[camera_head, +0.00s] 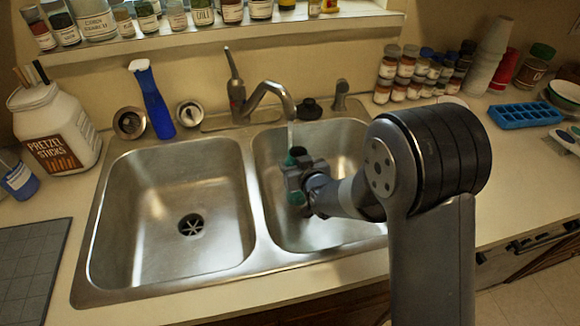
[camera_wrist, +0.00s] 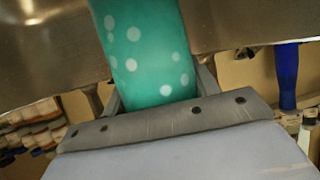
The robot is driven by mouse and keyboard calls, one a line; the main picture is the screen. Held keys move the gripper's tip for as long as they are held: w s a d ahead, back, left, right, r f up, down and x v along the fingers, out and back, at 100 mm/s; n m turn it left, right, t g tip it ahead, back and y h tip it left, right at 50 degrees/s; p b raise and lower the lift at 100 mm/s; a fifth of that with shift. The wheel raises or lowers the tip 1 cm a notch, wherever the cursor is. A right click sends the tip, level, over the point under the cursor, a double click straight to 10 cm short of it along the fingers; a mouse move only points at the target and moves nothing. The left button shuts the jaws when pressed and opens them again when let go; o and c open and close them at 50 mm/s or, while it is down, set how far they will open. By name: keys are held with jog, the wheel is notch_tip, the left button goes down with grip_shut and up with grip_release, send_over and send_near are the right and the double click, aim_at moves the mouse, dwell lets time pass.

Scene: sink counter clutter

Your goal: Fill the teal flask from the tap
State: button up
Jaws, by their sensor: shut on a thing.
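The teal flask with pale dots fills the middle of the wrist view (camera_wrist: 145,50). In the head view only small teal parts of the flask (camera_head: 297,153) show past my gripper (camera_head: 296,182). My gripper is shut on the flask and holds it over the right basin (camera_head: 335,145), below the spout of the tap (camera_head: 270,92). A pale stream (camera_head: 290,133) runs down from the spout to the top of the flask. Whether the water enters the mouth, and how full the flask is, cannot be seen.
The left basin (camera_head: 150,225) is empty. Spice jars (camera_head: 415,75), stacked cups (camera_head: 487,60) and a blue ice tray (camera_head: 525,115) are at the right. My arm hides part of the right counter.

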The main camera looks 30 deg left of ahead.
jog(key=shift+s+d+r+p, duration=0.3)
jog(key=shift+s+d+r, duration=0.1)
jog(key=shift+r, duration=0.45)
jog(key=shift+s+d+r+p, duration=0.25)
jog(key=shift+d+r+p, duration=0.1)
jog(key=shift+r, duration=0.45)
jog(key=shift+s+d+r+p, duration=0.3)
jog(key=shift+s+d+r, duration=0.1)
jog(key=shift+r, duration=0.45)
